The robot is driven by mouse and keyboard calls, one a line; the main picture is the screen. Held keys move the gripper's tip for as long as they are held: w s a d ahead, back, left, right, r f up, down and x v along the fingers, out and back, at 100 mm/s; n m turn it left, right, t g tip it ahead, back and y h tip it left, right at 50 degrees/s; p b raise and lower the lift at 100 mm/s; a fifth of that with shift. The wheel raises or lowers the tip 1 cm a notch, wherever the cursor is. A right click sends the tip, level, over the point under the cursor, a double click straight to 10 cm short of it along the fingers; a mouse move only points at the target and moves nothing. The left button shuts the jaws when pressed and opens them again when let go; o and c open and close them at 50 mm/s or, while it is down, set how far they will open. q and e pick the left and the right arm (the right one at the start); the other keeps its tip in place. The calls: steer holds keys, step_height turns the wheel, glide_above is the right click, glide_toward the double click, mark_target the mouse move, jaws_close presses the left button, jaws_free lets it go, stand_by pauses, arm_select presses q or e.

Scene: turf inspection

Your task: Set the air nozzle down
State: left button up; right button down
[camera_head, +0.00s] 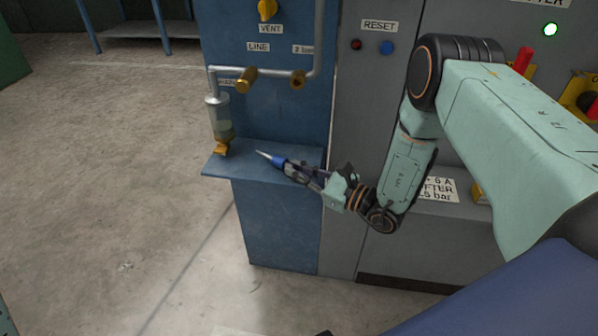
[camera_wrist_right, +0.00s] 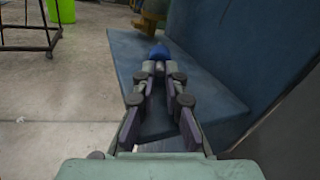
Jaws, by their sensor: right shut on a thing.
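The air nozzle (camera_head: 270,157) has a pale pointed tip and a blue body. My right gripper (camera_head: 289,165) is shut on it, just above the blue shelf (camera_head: 225,166) on the front of the blue panel. The tip points left in the head view. In the right wrist view the nozzle's blue end (camera_wrist_right: 159,52) shows between the fingertips of my right gripper (camera_wrist_right: 159,70), over the shelf (camera_wrist_right: 125,62). I cannot tell whether the nozzle touches the shelf. My left gripper is out of view.
A clear filter bowl (camera_head: 221,121) with a yellow fitting below it hangs over the shelf's left part. A grey pipe and yellow valve handle (camera_head: 246,80) are above. A grey cabinet (camera_head: 375,75) with RESET buttons stands to the right. The shelf's front is bare.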

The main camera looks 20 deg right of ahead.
steer(key=shift+s+a+f, duration=0.1)
steer(key=shift+s+f, duration=0.2)
steer(key=shift+f, duration=0.3)
steer(key=c, duration=1.7)
jaws_free()
steer(key=shift+r, duration=0.25)
steer(key=shift+s+d+r+p, duration=0.25)
steer(key=shift+d+p, duration=0.1)
steer(key=shift+p, duration=0.4)
steer(key=p+v, duration=0.1)
steer(key=v, duration=1)
steer(key=shift+r, duration=0.2)
steer(key=shift+w, duration=0.1)
